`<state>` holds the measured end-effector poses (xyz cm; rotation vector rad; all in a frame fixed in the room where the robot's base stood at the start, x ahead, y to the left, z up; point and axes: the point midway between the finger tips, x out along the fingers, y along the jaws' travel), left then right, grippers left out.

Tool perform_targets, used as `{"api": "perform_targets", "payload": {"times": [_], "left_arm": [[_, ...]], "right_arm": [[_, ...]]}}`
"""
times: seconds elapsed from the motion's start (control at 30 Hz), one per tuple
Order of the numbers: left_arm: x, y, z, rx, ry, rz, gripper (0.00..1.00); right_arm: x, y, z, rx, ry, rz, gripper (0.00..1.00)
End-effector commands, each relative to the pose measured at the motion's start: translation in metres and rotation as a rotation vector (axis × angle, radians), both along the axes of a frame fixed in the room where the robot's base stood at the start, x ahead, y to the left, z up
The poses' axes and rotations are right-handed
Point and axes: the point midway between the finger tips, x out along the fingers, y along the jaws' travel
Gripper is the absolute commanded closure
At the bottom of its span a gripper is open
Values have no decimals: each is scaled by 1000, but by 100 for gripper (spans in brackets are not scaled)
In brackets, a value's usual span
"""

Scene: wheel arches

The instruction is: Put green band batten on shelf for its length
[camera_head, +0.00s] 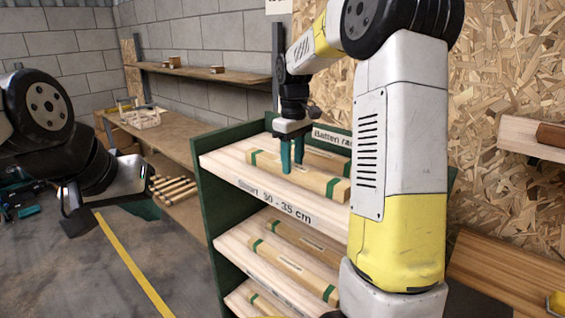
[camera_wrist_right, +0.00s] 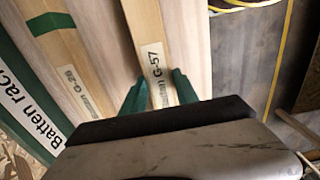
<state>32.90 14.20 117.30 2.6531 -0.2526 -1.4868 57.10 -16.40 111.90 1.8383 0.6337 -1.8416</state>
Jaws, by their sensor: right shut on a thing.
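My right gripper (camera_head: 292,163) points down over the top shelf (camera_head: 222,164) of a green-sided rack, labelled "Short 30 - 35 cm". Its teal fingers are shut on a pale batten (camera_head: 315,180) with a green band near each end. In the right wrist view this batten (camera_wrist_right: 150,58) reads "G-57" and lies between the fingertips (camera_wrist_right: 155,90). It appears at shelf level, but I cannot tell whether it rests fully. A second green-banded batten (camera_wrist_right: 62,60), "G-26", lies alongside, behind it in the head view. My left gripper (camera_head: 108,205) hangs over the floor, its opening unclear.
Lower shelves of the rack hold more green-banded battens (camera_head: 292,262). A workbench (camera_head: 172,137) with a wooden crate (camera_head: 140,118) stands behind on the left, with a wall shelf (camera_head: 215,74) above. A yellow line (camera_head: 135,268) crosses clear floor. My right arm hides the rack's right side.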

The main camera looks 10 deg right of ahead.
Motion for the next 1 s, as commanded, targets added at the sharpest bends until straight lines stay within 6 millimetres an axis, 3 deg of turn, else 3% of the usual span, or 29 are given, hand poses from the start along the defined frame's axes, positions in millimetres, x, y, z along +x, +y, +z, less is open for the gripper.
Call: {"api": "perform_targets", "payload": {"times": [0.4,0.43,0.5,0.53,0.87,1.0], "left_arm": [[0,0,0,0,0,0,100],[0,0,0,0,0,0,100],[0,0,0,0,0,0,100],[0,0,0,0,0,0,100],[0,0,0,0,0,0,100],[0,0,0,0,0,0,100]], "right_arm": [[0,0,-6,0,-1,0,100],[0,0,-6,0,-1,0,58],[0,0,-6,0,-1,0,44],[0,0,-6,0,-1,0,42],[0,0,-4,0,-2,0,42],[1,0,11,1,-6,0,42]]}}
